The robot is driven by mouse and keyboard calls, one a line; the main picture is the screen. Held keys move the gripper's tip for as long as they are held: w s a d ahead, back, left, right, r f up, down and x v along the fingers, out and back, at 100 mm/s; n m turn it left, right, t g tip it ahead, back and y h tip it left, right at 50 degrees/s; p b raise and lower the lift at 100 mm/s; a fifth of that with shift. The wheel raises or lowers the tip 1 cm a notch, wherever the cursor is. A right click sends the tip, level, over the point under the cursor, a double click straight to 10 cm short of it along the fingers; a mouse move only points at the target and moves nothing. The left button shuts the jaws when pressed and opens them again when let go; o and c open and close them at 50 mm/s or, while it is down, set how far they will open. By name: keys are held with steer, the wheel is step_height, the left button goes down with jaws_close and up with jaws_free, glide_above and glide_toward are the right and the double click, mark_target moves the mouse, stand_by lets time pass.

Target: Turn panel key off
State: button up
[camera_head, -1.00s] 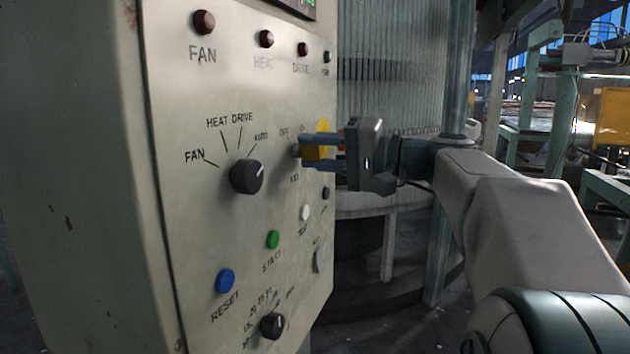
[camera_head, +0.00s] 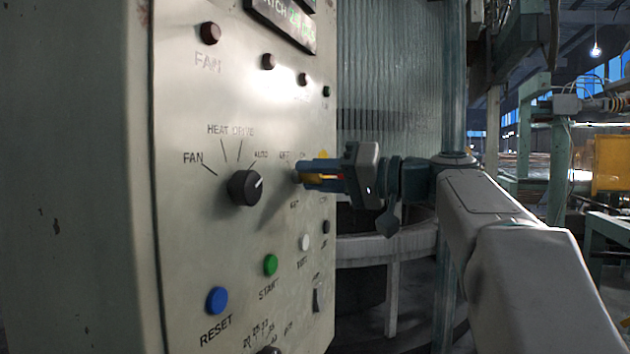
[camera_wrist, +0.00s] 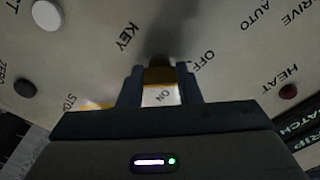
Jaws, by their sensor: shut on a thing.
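The grey control panel (camera_head: 215,105) fills the left of the head view. Its key switch sits right of the large black selector knob, with OFF and ON labels above. My gripper (camera_head: 309,175) reaches in from the right and is shut on the yellow-brass panel key (camera_head: 318,179). In the wrist view, the brass key (camera_wrist: 158,75) sits between the two fingers (camera_wrist: 160,85). The OFF label is right of the key, and ON shows between the fingers. The fingers hide part of the switch, so the key's exact angle is unclear.
The black selector knob (camera_head: 245,187) stands out left of the switch. Green (camera_head: 271,265), blue (camera_head: 217,301) and white (camera_head: 305,242) buttons lie below. Small dark red lamps (camera_head: 209,33) line the top. A ribbed glass wall (camera_head: 395,90) stands behind my gripper.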

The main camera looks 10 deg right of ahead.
steer(key=o, duration=1)
steer(key=p+v, duration=0.2)
steer(key=v, duration=1.2)
